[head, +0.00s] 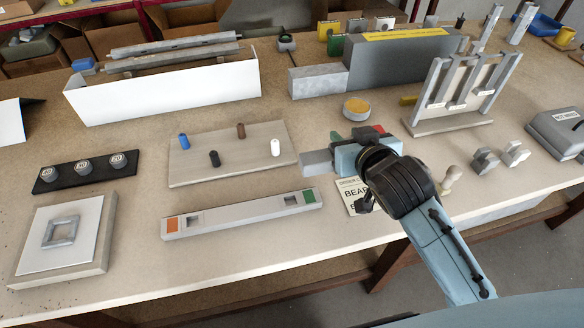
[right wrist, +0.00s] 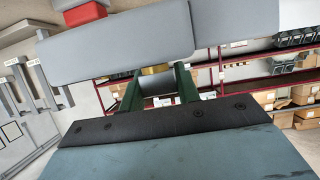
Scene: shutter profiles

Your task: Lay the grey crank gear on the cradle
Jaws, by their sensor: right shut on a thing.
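My right gripper (head: 338,142) is above the middle of the table. In the right wrist view its green fingers (right wrist: 155,92) are shut on the grey crank gear (right wrist: 150,42), a long grey block with a brass-coloured bit between the fingers. The crank gear's grey end (head: 316,162) sticks out left of the gripper in the head view; its middle is hidden. A red piece shows beyond the gripper. Two small grey notched blocks, which look like the cradle (head: 486,161), stand on the table to the right, apart from the gripper. My left gripper is out of view.
A pegboard (head: 185,172) and a grey bar (head: 240,214) with orange and green ends lie left of the gripper. A printed card (head: 351,192) lies under it. A wooden knob (head: 452,174) stands before the notched blocks.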

